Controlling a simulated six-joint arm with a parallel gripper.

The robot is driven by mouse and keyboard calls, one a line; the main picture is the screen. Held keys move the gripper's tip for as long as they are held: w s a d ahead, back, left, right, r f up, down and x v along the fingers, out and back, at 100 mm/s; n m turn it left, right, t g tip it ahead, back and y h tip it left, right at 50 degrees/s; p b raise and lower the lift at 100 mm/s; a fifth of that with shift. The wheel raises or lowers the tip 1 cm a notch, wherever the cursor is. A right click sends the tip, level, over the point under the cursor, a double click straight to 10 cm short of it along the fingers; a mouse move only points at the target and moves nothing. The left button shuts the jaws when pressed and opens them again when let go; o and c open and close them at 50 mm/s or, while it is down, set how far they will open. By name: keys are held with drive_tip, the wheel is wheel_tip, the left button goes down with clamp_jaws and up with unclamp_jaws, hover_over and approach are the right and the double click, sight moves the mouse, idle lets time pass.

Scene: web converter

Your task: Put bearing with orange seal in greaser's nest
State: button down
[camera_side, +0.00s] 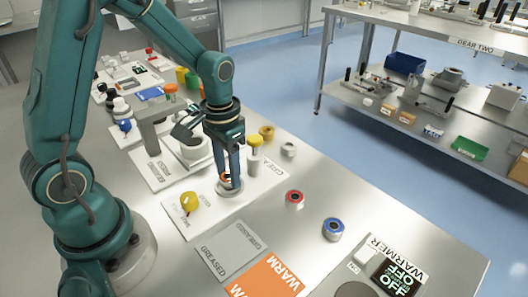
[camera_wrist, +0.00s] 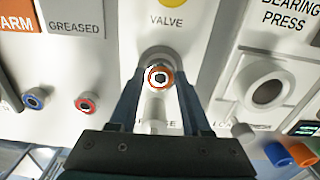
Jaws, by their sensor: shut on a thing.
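The bearing with the orange seal (camera_side: 226,177) is between the fingers of my gripper (camera_side: 229,183), which is shut on it. In the wrist view the bearing (camera_wrist: 160,77) faces the camera, with its orange ring around a pale centre, between my fingertips (camera_wrist: 160,82). The greaser's nest (camera_side: 230,192) is a grey round seat on a white plate, directly under the bearing. In the wrist view the nest (camera_wrist: 158,54) shows behind the bearing. My fingers hide part of the nest, and I cannot tell whether the bearing touches its floor.
A yellow valve knob (camera_side: 189,201) stands left of the nest. A yellow-topped post (camera_side: 254,141) stands behind it. Red (camera_side: 294,199) and blue (camera_side: 333,229) bearings lie to the right. The bearing press (camera_wrist: 265,90) shows right in the wrist view. GREASED (camera_side: 231,248) and WARM (camera_side: 272,281) pads lie in front.

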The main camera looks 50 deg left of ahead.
drive_tip(key=shift+f, duration=0.45)
drive_tip(key=shift+c, duration=1.8)
unclamp_jaws()
wheel_tip(320, 180, up, 12)
drive_tip(key=s+d+r+t, duration=0.2)
drive_tip(key=s+d+t, duration=0.2)
drive_tip(key=s, duration=0.5)
drive_tip(key=shift+d+t, duration=0.3)
drive_tip(key=shift+t, duration=0.5)
drive_tip(key=shift+s, duration=0.1)
